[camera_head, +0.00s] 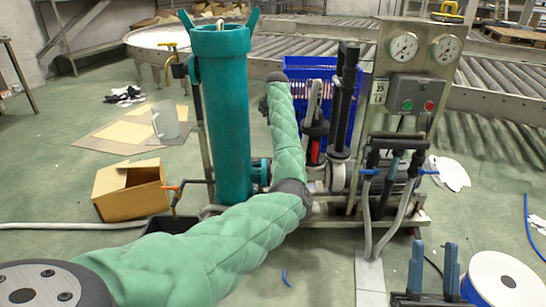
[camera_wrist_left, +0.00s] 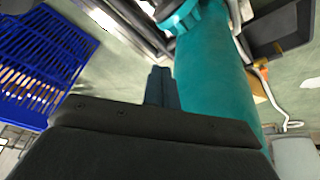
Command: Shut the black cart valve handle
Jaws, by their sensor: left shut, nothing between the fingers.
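The cart carries a tall teal cylinder (camera_head: 224,120) and a frame of pipes. Black upright pipe parts (camera_head: 347,90) stand right of my left forearm, but I cannot tell surely which part is the black valve handle. My left arm reaches up between the cylinder and these pipes. In the left wrist view my left gripper (camera_wrist_left: 161,86) is shut and empty, with the teal cylinder (camera_wrist_left: 208,85) close on its right. In the head view this gripper is mostly hidden by its own arm. My right gripper (camera_head: 434,270) is open and empty at the bottom right.
A blue crate (camera_head: 300,68) stands behind the cart; it also shows in the left wrist view (camera_wrist_left: 45,60). A gauge panel (camera_head: 415,65) with buttons rises at the right. A cardboard box (camera_head: 130,190) lies left. A white reel (camera_head: 505,280) sits bottom right.

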